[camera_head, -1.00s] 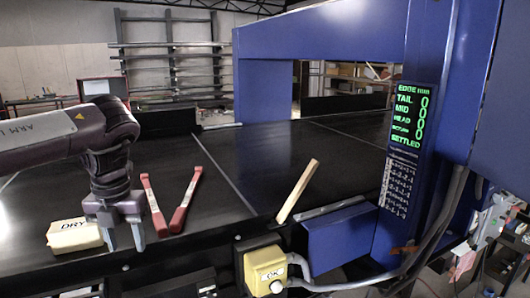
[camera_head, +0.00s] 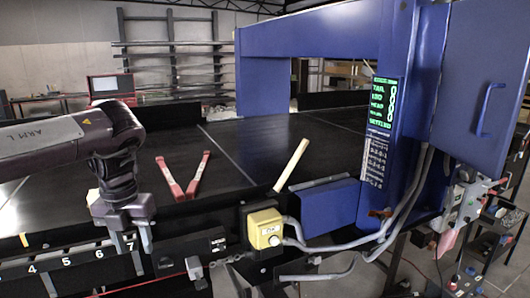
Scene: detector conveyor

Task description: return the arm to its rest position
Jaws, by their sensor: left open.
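My left gripper (camera_head: 133,243) points down at the lower left of the head view, over the near edge of the conveyor beside a numbered strip (camera_head: 68,261). Its two fingers are apart with no object held between them. My left arm comes in from the left edge. My right gripper is not in view.
Two red bars (camera_head: 184,178) lie in a V on the black conveyor belt (camera_head: 230,145). A yellow button box (camera_head: 265,229) and blue detector frame (camera_head: 398,125) stand to the right. The belt's middle is clear.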

